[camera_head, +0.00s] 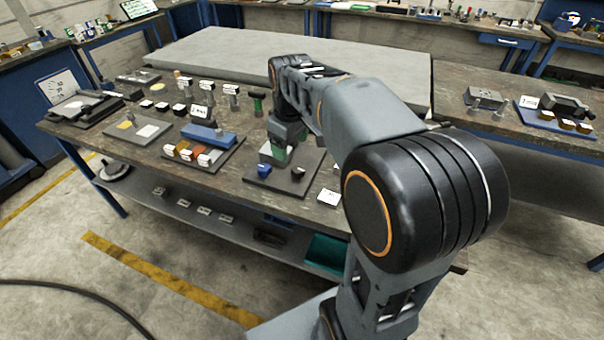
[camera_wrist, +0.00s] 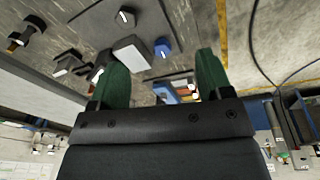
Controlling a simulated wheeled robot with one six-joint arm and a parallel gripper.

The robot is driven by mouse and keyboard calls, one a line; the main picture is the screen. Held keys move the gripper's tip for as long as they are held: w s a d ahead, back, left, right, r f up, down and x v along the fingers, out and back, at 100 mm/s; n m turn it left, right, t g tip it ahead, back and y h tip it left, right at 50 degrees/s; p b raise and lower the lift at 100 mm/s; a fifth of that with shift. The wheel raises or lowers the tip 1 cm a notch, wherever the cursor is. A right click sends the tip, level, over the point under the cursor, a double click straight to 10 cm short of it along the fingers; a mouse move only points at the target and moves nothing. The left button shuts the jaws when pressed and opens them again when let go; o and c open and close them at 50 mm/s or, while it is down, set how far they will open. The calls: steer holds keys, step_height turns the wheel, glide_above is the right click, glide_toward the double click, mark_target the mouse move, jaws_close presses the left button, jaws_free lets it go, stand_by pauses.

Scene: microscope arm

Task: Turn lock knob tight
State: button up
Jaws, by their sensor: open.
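A dark plate (camera_head: 275,185) on the workbench carries a blue knob (camera_head: 264,169) and a black knob (camera_head: 297,173). Which one is the lock knob I cannot tell. In the wrist view the black knob (camera_wrist: 125,17) and the blue knob (camera_wrist: 162,47) each show a white mark, and a pale block (camera_wrist: 131,53) lies near them. My gripper (camera_head: 280,152) is above the back of the plate, its green fingers partly hidden by its own body. In the wrist view my gripper (camera_wrist: 163,62) is open and empty, with the blue knob seen between and beyond the fingertips.
To the left stands a tray (camera_head: 208,158) with a blue block and several coloured pieces. Several upright posts, one a green-topped post (camera_head: 257,101), stand behind it. A white card (camera_head: 328,197) lies at the bench's front edge. A large grey slab (camera_head: 220,50) covers the back.

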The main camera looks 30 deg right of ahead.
mark_target(297, 168)
steer(key=w+d+f+n+g+b, duration=0.1)
steer(key=w+d+f+n+b, duration=0.3)
steer(key=w, duration=0.4)
steer(key=f, duration=0.4)
steer(key=d+f, duration=0.1)
steer(key=f, duration=0.8)
steer(key=shift+w+d+f, duration=0.3)
steer(key=shift+f, duration=0.1)
steer(key=c, duration=0.9)
